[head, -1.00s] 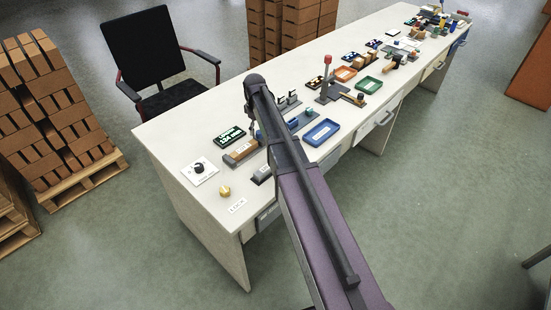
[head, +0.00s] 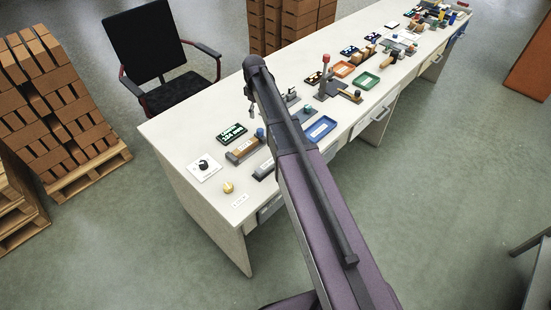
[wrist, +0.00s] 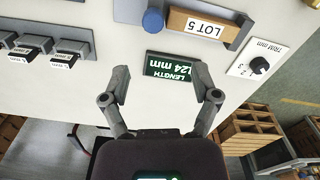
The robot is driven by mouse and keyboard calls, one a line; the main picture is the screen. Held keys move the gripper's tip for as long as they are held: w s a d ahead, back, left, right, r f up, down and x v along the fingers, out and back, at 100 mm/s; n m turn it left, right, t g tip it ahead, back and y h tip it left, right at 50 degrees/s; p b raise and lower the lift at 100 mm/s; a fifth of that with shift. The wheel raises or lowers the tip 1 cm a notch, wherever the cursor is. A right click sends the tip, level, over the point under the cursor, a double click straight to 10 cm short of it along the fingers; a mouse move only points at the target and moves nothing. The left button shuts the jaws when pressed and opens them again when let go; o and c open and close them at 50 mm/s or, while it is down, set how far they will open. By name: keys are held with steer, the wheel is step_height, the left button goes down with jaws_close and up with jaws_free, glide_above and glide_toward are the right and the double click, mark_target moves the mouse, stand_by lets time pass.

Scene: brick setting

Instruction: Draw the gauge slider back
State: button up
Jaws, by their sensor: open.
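The length gauge (head: 240,156) stands near the left end of the white desk, with a brown block labelled LOT 5 (wrist: 195,27) lying along it. The slider's round blue knob (wrist: 153,20) is at one end of the block; it also shows in the head view (head: 260,133). A dark display (wrist: 172,68) beside the gauge reads LENGTH 124 mm. My gripper (wrist: 163,72) is open and empty, its fingers either side of the display in the wrist view, apart from the knob. In the head view my arm partly hides the gripper (head: 251,102).
A grey rack of several labelled blocks (wrist: 50,35) is on the other side. A blue tray (head: 319,130) and a red-topped lever (head: 326,60) stand farther right.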

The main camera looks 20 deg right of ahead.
steer(key=s+m+b, duration=0.1)
steer(key=s+m, duration=0.8)
steer(key=s, duration=1.7)
steer(key=shift+s+a+f, duration=0.15)
steer(key=shift+s+a, duration=0.1)
step_height(320, 180, up, 3)
steer(key=m+p, duration=0.3)
steer(key=m, duration=0.6)
glide_above(260, 130)
steer(key=shift+a, duration=0.1)
step_height(260, 130, down, 14)
steer(key=b, duration=1.3)
steer(key=shift+r+b, duration=0.2)
steer(key=shift+b, duration=0.1)
